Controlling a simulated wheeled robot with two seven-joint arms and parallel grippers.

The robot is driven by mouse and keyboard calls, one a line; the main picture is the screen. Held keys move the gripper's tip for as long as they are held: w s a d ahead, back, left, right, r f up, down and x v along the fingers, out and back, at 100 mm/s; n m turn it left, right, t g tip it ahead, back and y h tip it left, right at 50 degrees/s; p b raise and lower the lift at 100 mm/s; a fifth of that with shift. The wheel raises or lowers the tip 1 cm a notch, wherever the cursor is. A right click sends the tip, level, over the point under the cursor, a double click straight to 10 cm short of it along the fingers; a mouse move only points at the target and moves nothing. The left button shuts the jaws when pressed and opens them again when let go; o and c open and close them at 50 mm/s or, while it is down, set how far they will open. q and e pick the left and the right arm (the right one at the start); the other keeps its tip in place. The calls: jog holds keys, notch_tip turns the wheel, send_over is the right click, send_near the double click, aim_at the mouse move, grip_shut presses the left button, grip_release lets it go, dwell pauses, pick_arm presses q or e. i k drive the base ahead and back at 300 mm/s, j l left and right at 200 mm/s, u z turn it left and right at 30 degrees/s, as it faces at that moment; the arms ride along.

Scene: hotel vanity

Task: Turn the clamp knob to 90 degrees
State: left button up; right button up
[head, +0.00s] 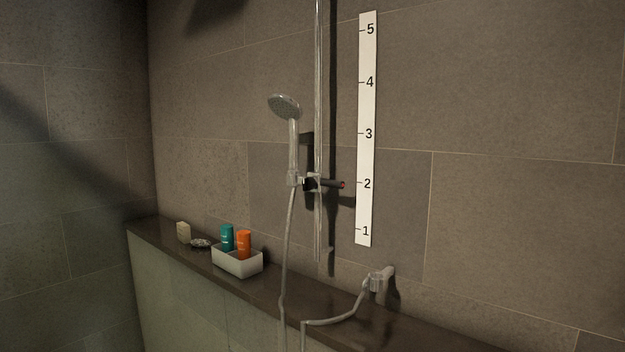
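The clamp knob (333,184) is a dark, short horizontal cylinder with a red mark at its right end. It sticks out to the right of the slider clamp (310,184) on the vertical chrome rail (318,110). The clamp sits level with about 2 on the white scale strip (367,108), which is numbered 1 to 5. The clamp's holder carries the hand shower (286,108), head up, on the left of the rail. The knob's exact angle cannot be read. Neither gripper shows in the head view.
A dark ledge (185,262) runs along the wall, with a white box (237,261) holding a teal bottle (227,238) and an orange bottle (244,244). A hose (285,250) hangs below the shower and loops to a wall outlet (377,281). The wall right of the scale is bare.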

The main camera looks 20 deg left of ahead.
aim_at(309, 182)
jog(key=i+j+z, duration=0.15)
jog(key=i+j, duration=0.65)
jog(key=k+l+z, duration=0.1)
jog(key=z, duration=0.25)
